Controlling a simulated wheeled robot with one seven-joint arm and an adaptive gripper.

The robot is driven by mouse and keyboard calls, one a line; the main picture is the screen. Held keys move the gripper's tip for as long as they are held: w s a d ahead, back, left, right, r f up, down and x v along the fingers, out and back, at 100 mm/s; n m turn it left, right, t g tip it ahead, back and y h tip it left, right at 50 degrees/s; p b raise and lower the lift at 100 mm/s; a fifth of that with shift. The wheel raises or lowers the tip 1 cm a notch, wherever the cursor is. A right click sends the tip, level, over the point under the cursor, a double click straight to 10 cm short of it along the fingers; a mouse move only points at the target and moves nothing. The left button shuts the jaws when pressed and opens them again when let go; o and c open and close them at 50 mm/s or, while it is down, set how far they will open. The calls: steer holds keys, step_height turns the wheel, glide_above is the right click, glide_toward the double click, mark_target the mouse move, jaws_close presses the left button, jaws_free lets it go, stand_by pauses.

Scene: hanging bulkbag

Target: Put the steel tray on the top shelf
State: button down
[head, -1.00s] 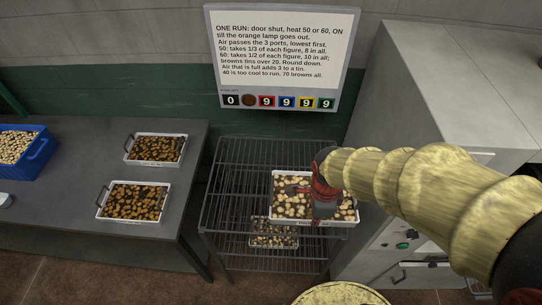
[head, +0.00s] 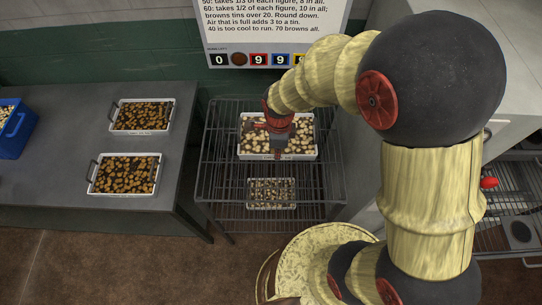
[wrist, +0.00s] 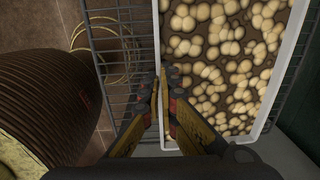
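The steel tray (head: 306,151), pale-rimmed and full of light, roundish pieces, is level at the top wire shelf (head: 222,170) of a rack in the head view. I cannot tell whether it rests on the wires or hangs just above them. My gripper (head: 278,153) is at its near side, and its fingers are closed on the rim. In the wrist view the fingers (wrist: 165,88) meet at the tray's left wall (wrist: 158,45), with the wires beneath. The gripper and wrist hide part of the contents.
A smaller tray of pale pieces (head: 271,204) sits lower in the rack. Two trays of dark pieces (head: 104,191) (head: 116,127) and a blue crate (head: 14,140) stand on the grey table (head: 50,175) at left. A sign (head: 272,30) hangs behind the rack. Top-shelf wires left of the tray are bare.

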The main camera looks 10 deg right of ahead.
steer(key=w+a+f, duration=0.1)
steer(key=w+f, duration=0.1)
steer(key=f, duration=0.1)
steer(key=shift+w+a, duration=0.1)
steer(key=shift+a, duration=0.25)
steer(key=shift+f, duration=1.55)
steer(key=shift+f+b, duration=0.1)
steer(key=shift+b, duration=0.2)
steer(key=shift+f, duration=0.15)
steer(key=c, duration=2.1)
jaws_free()
steer(key=shift+o, duration=0.3)
